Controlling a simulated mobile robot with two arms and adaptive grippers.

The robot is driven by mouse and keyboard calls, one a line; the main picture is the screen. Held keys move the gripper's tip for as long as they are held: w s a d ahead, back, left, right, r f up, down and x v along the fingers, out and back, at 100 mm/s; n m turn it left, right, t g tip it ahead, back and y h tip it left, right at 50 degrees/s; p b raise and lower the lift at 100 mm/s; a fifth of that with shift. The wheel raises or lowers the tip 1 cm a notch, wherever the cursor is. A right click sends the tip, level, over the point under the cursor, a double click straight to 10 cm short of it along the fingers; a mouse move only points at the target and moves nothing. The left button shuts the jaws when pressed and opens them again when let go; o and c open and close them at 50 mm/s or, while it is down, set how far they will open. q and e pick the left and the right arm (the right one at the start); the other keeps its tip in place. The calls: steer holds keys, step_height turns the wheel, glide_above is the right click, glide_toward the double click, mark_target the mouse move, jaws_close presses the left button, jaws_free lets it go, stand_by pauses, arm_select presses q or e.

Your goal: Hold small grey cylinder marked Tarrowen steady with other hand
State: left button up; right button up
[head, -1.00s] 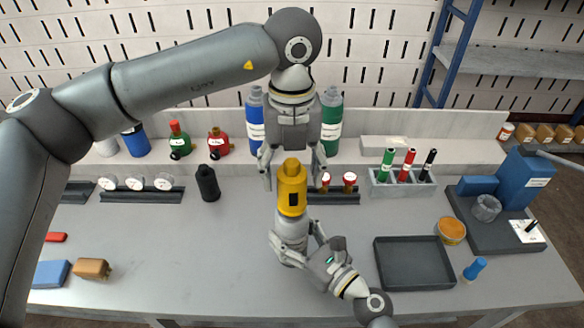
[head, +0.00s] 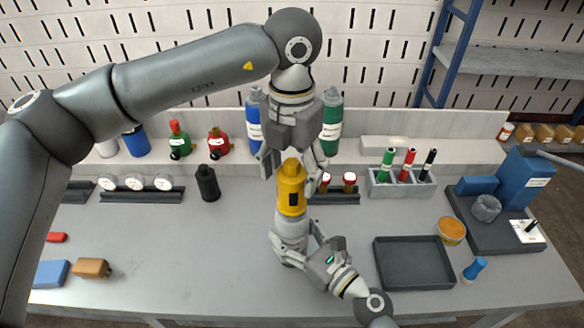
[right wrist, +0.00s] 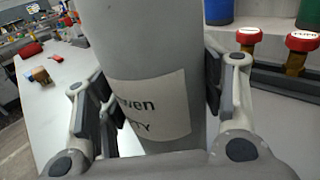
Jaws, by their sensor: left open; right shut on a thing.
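The small grey cylinder (head: 290,228) stands upright on the grey table, with a yellow top part (head: 291,190) bearing a black mark. In the right wrist view the cylinder (right wrist: 143,40) fills the middle. My right gripper (head: 294,243) is shut on the cylinder's grey body from the front right, one finger on each side. My left gripper (head: 291,173) points down over the yellow top, open, with its fingers on either side of it. I cannot tell whether they touch it.
A dark empty tray (head: 414,282) lies right of my right gripper. Behind stand blue and green cylinders (head: 331,122) and red-topped small valves (head: 349,181). A black bottle (head: 208,184) stands left.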

arm_select(q)
steer(key=shift+m, duration=0.4)
steer(key=m, duration=0.6)
stand_by(0.3)
steer(key=m, duration=0.6)
stand_by(0.4)
steer(key=shift+f, duration=1.25)
